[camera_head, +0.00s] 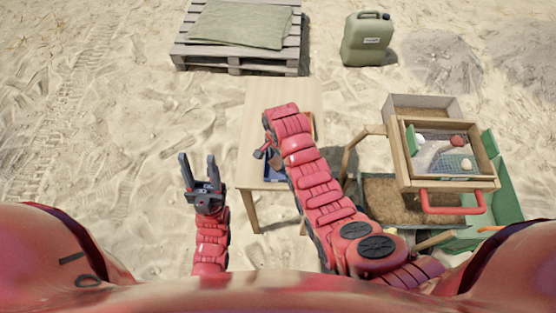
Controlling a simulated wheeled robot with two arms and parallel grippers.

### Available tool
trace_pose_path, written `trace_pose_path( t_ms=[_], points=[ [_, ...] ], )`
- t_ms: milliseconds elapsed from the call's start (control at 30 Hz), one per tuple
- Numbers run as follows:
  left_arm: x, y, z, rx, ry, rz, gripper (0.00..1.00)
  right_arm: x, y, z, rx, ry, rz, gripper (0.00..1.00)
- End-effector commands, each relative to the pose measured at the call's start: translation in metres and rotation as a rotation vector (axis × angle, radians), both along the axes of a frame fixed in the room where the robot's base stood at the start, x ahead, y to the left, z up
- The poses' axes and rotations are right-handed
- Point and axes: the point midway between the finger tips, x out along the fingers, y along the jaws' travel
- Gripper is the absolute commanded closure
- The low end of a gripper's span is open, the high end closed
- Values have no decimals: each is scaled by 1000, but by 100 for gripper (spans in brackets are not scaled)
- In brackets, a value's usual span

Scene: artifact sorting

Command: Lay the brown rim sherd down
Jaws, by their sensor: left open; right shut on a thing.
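My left gripper (197,172) is open and empty, fingers pointing up the picture, over the sand left of the wooden table (247,194). My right gripper (265,152) is above the table, largely covered by my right arm. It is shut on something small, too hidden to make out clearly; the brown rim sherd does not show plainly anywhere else. A blue tray (274,176) lies on the table below this gripper, partly hidden by my arm.
A wooden sieve frame (404,150) with several pieces on its mesh stands at right, above a soil-filled box. A green jerrycan (366,42) and a pallet (237,66) with a folded cloth (238,24) stand at the back. The table's far left part is bare.

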Motion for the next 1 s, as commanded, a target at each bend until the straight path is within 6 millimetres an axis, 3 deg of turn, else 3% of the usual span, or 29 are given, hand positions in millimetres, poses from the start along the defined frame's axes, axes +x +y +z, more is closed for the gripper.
trace_pose_path(
  t_ms=[200, 600, 633, 800, 1000],
  points=[
    [0, 0, 15, 0, 0, 0, 50, -1, 0, -18, -1, 4, 0, 86],
    [0, 0, 10, 0, 0, 0, 50, 0, 0, -27, 1, -2, 0, 86],
    [0, 0, 10, 0, 0, 0, 50, 0, 0, -27, 1, -2, 0, 30],
    [0, 0, 12, 0, 0, 0, 50, 0, 0, -26, 1, -2, 0, 2],
    [0, 0, 12, 0, 0, 0, 50, 0, 0, -26, 1, -2, 0, 2]
  ],
)
